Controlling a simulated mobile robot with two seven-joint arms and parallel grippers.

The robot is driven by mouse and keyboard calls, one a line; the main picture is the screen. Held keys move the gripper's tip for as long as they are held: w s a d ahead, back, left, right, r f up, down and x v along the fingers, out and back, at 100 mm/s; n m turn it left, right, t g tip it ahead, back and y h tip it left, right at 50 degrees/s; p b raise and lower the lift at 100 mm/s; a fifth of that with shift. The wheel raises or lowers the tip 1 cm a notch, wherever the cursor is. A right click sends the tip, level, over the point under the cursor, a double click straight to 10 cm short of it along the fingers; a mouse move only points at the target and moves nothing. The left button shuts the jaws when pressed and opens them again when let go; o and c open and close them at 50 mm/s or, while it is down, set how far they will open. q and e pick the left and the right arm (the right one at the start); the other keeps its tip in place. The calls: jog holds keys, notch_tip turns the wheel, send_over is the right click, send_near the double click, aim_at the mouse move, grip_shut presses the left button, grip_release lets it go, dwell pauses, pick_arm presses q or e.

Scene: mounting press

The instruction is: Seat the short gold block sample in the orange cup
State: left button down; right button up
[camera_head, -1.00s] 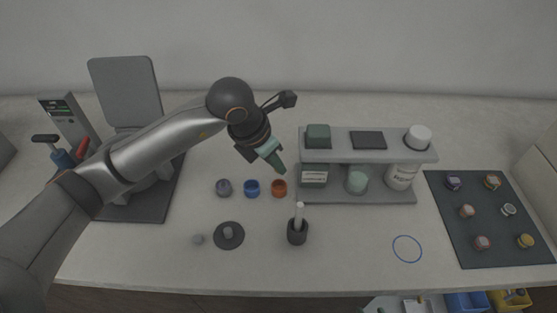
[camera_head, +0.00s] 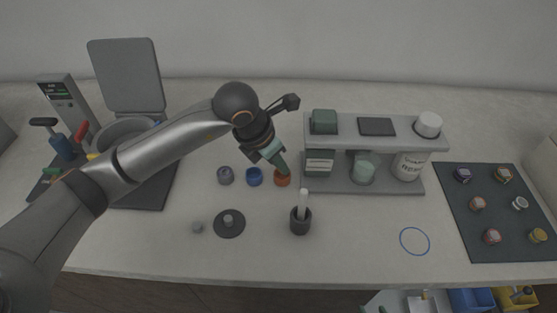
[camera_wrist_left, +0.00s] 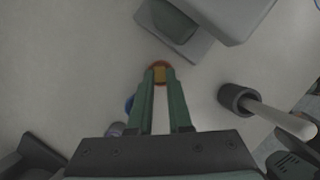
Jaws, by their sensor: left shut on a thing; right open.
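My left gripper (camera_head: 281,169) is shut on the short gold block (camera_wrist_left: 159,75), which shows between the fingertips in the left wrist view. The fingers point down at the orange cup (camera_head: 282,181), the rightmost of three small cups in the head view. In the left wrist view the cup's orange rim (camera_wrist_left: 159,64) shows around the block and fingertips. I cannot tell whether the block is inside the cup or just above it. The block is hidden in the head view. My right gripper is not in view.
A blue cup (camera_head: 254,177) and a grey-purple cup (camera_head: 225,175) stand to the left. A grey shelf (camera_head: 388,184) with jars is close on the right. A dark holder (camera_head: 300,224) with a white stick stands in front. A dark mat (camera_head: 482,240) holds several samples.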

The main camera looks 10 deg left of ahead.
pick_arm(q)
jog(key=shift+f+b, duration=0.3)
jog(key=shift+b, duration=0.15)
dwell(0.5)
dwell(0.6)
dwell(0.4)
jog(key=c, duration=0.5)
grip_release()
jog(key=shift+r, duration=0.1)
notch_tip(320, 180, up, 7)
jog(key=p, duration=0.3)
jog(key=shift+p, duration=0.35)
dwell(0.5)
dwell(0.4)
